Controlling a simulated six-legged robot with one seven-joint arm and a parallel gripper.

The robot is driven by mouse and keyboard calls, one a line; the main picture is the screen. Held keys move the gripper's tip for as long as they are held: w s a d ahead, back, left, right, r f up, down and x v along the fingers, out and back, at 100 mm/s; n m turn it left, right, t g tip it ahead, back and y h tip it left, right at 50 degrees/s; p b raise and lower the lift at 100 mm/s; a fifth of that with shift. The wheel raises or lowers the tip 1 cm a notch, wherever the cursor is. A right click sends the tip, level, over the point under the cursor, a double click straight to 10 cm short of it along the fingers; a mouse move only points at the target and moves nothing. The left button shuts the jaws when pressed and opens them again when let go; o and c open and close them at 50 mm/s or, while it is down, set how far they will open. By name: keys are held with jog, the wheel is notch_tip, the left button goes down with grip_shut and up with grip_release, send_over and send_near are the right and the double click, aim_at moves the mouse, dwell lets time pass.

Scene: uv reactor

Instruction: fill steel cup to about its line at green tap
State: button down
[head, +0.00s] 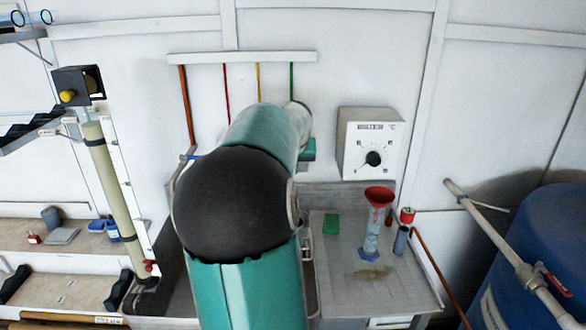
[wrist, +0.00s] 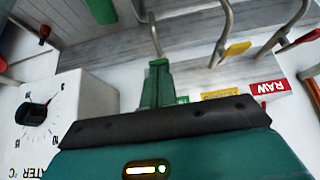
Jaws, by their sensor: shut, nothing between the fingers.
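My gripper (wrist: 158,68) shows in the wrist view, its fingers shut and empty. The fingertips are at the green tap's spout (wrist: 153,35), against or just in front of it; I cannot tell if they touch. A green label (wrist: 183,100) lies beside the fingers. In the head view my arm hides the gripper and the taps; the green pipe (head: 291,82) comes down the wall above. I cannot make out the steel cup for certain. A grey cup-like vessel (head: 50,217) stands on the left shelf.
Yellow-handled (wrist: 236,49) and red-labelled RAW (wrist: 268,87) taps sit beside the green one. A dial box (head: 372,145) is on the wall. A red funnel in a clear cylinder (head: 372,235) and a green block (head: 332,224) stand on the right counter. A blue barrel (head: 540,255) is far right.

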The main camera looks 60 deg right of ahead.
jog(key=shift+r, duration=0.1)
jog(key=v, duration=1.3)
jog(key=shift+a+r, duration=0.25)
jog(key=shift+r, duration=0.05)
jog(key=shift+s+a, duration=0.1)
jog(key=shift+s, duration=0.05)
dwell(0.6)
